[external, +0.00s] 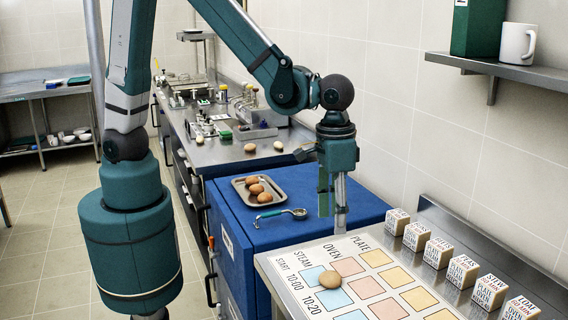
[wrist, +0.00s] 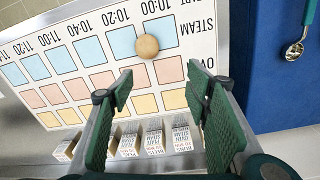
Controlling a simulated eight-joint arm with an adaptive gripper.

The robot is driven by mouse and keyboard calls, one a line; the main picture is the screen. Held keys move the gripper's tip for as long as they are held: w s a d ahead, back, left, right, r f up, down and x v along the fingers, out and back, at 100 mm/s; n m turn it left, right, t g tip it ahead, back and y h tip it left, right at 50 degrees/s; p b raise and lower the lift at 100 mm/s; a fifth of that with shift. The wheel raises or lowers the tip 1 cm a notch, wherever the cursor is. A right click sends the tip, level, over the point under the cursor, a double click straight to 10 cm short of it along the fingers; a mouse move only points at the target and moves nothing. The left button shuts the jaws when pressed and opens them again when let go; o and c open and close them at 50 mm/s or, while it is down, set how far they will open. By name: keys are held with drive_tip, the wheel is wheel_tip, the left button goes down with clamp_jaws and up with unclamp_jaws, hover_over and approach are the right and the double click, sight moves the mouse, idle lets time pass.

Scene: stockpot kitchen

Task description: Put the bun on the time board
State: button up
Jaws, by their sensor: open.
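A round tan bun (external: 330,280) lies on the time board (external: 296,272), a white sheet with coloured squares. In the wrist view the bun (wrist: 147,46) straddles the gap between the first two blue squares of the steam row, under 10:00 and 10:20. My gripper (external: 333,212) is above the far end of the board, apart from the bun. In the wrist view my gripper (wrist: 160,82) has its green fingers spread with nothing between them, and the bun shows beyond their tips. The exact height over the board is hard to tell.
Several lettered cubes (external: 438,252) stand in a row along the board's wall side. A blue cabinet (external: 285,235) adjoins it, bearing a metal tray (external: 278,179) with three brown round items and a green-handled ladle (external: 280,215). A shelf (external: 500,70) juts from the wall at right.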

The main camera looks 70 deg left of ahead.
drive_tip(key=w+a+r+t, duration=0.1)
drive_tip(key=a+r, duration=0.3)
drive_tip(key=a, duration=0.3)
drive_tip(key=w+a+r+n+t+h, duration=0.1)
drive_tip(key=a+r, duration=0.3)
drive_tip(key=a, duration=0.4)
drive_tip(key=w+a+r+t, duration=0.1)
drive_tip(key=a+r, duration=0.3)
drive_tip(key=a, duration=0.3)
drive_tip(key=s+a+r+n+t, duration=0.1)
drive_tip(key=s+a, duration=0.3)
drive_tip(key=a, duration=0.6)
drive_tip(key=s+a+r+t+y, duration=0.1)
drive_tip(key=s+a+r, duration=0.3)
drive_tip(key=a, duration=0.5)
drive_tip(key=shift+a+n+t, duration=0.35)
drive_tip(key=shift+n+t, duration=0.05)
drive_tip(key=shift+t, duration=0.5)
